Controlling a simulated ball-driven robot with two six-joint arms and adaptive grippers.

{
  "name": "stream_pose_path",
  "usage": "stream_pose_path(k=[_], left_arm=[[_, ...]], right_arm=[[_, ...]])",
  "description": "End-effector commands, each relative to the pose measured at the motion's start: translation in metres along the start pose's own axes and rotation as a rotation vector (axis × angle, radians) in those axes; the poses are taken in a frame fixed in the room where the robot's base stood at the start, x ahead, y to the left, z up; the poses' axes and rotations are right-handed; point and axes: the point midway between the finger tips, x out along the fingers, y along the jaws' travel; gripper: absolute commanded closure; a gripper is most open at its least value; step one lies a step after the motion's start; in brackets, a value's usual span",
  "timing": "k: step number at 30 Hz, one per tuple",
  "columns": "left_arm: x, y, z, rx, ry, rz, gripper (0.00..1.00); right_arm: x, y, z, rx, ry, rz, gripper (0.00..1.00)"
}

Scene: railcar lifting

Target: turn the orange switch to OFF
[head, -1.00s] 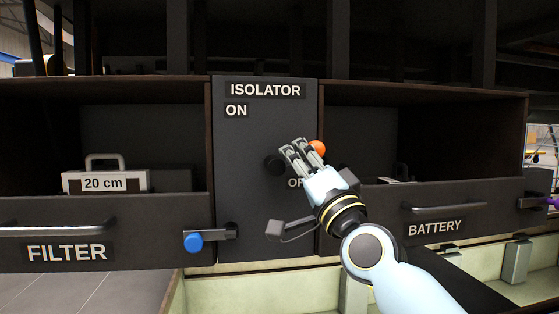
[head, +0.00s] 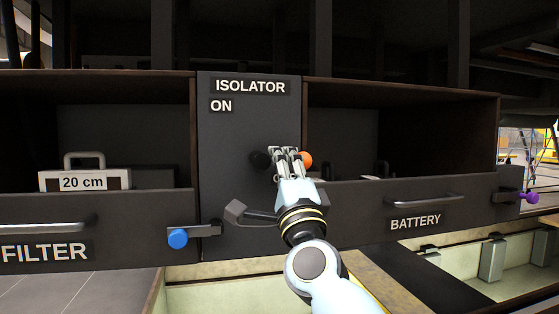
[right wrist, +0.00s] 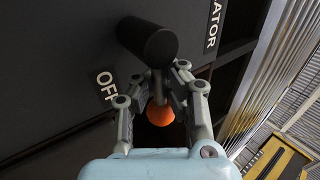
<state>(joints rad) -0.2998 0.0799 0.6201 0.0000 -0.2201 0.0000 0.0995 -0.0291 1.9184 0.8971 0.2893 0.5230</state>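The isolator switch has a black hub (head: 258,160) and an orange ball (head: 305,160) on its lever, which points right and about level in the head view. ON is readable at the upper left of the panel. The black hub (right wrist: 148,40) and the OFF label (right wrist: 106,84) also show there. My left gripper is not in view.
The isolator panel (head: 245,130) stands between the open FILTER drawer (head: 110,210) and BATTERY drawer (head: 450,195). A blue knob (head: 178,238) juts out at the lower left, and a purple knob (head: 531,198) is at the right.

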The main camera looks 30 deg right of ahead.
Motion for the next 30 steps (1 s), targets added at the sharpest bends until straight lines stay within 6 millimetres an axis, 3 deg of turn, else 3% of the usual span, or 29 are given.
stream_pose_path(k=[1, 9, 18, 26, 30], left_arm=[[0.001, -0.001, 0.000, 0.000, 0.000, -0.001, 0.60], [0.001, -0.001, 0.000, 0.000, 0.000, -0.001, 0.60], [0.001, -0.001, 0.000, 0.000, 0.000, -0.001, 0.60], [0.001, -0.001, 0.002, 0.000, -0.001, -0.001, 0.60], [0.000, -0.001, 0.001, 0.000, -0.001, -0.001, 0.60]], right_arm=[[-0.005, 0.007, -0.001, 0.002, 0.003, 0.014, 1.00], [-0.005, 0.008, -0.001, 0.001, 0.003, 0.014, 1.00], [-0.004, 0.005, -0.002, -0.001, 0.004, 0.009, 0.64], [-0.004, 0.004, -0.001, -0.002, 0.002, 0.007, 0.64], [-0.018, 0.004, -0.001, -0.002, 0.002, 0.009, 0.64]])
